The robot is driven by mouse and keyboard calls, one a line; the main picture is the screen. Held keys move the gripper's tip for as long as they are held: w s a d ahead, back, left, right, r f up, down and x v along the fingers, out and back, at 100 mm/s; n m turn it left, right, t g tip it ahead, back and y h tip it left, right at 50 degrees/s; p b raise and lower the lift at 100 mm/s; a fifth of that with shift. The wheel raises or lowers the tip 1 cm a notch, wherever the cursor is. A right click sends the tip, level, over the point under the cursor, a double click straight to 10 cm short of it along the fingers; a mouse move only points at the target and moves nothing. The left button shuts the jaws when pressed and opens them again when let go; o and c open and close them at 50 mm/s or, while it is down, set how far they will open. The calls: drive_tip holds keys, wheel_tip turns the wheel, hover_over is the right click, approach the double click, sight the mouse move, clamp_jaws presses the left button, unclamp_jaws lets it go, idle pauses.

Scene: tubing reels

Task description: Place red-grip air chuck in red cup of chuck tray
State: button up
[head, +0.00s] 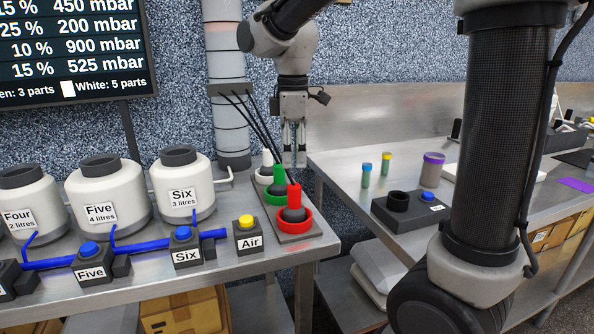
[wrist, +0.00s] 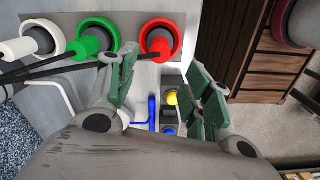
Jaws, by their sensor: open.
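The red-grip air chuck (head: 295,196) stands upright in the red cup (head: 296,228) at the near end of the grey chuck tray (head: 318,232). In the wrist view the red grip (wrist: 158,43) shows inside the ring of the red cup (wrist: 181,27). My gripper (head: 294,162) is open and empty, above and behind the red chuck in the head view. In the wrist view my gripper's fingers (wrist: 162,85) are spread wide, with no chuck between them. The chuck's lower end is hidden in the cup.
A green chuck (head: 279,176) and a white chuck (head: 267,158) stand in their cups behind the red one. Dark hoses run down to the chucks. The Air box (head: 248,241) with a yellow button is left of the tray. A gap separates the two benches.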

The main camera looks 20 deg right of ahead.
drive_tip(key=shift+d+r, duration=0.1)
drive_tip(key=shift+r, duration=0.2)
drive_tip(key=s+d+f+m+t, duration=0.1)
drive_tip(key=s+d+m+t, duration=0.3)
drive_tip(key=s+d+m, duration=1.1)
drive_tip(key=s, duration=0.4)
drive_tip(key=shift+f, duration=0.2)
